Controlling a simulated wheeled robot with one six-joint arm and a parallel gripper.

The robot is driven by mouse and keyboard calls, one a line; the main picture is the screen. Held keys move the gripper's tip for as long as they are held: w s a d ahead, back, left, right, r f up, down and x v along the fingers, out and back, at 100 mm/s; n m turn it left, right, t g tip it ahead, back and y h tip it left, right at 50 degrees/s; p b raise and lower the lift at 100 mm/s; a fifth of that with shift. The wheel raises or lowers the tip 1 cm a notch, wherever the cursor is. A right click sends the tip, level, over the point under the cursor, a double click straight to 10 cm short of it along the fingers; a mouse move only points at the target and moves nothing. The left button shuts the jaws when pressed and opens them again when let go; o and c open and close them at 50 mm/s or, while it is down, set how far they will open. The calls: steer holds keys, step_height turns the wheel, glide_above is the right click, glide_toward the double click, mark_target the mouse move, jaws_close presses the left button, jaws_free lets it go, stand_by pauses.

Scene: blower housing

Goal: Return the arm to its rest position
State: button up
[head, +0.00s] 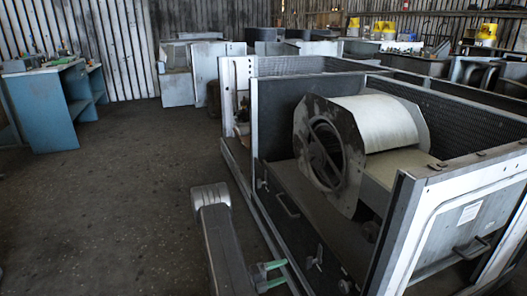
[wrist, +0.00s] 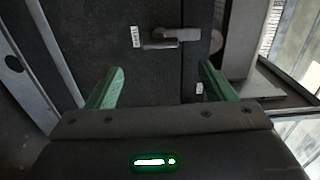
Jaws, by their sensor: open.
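My gripper (head: 276,274) is at the bottom centre of the head view, beside the near left side of the metal blower cabinet (head: 300,213). Its green fingers also show in the wrist view (wrist: 161,70), spread apart with nothing between them. Beyond the fingers in the wrist view is a dark panel (wrist: 110,45) with a grey handle (wrist: 178,36). I cannot tell whether the fingertips touch the panel. My grey arm reaches in from the bottom of the head view. The blower housing (head: 385,120) sits inside the open-topped cabinet, with its round inlet facing left.
The dark floor (head: 140,190) left of my arm is clear. A blue workbench (head: 55,105) stands at the far left. Grey cabinets (head: 180,85) stand at the back. Yellow containers (head: 487,33) stand at the back right. The cabinet's frame fills the right side.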

steer(key=b+x, duration=0.1)
steer(key=x, duration=0.9)
steer(key=shift+b, duration=0.35)
steer(key=p+v, duration=0.3)
steer(key=v, duration=1)
steer(key=w+d+m+b, duration=0.2)
steer(key=d+m+b, duration=0.2)
steer(key=d+m, duration=0.2)
steer(key=w+d+m+b, duration=0.2)
steer(key=d+m+b, duration=0.2)
steer(key=m, duration=0.6)
steer(key=shift+w+d+m, duration=0.25)
steer(key=shift+d+m, duration=0.05)
steer(key=shift+d, duration=0.85)
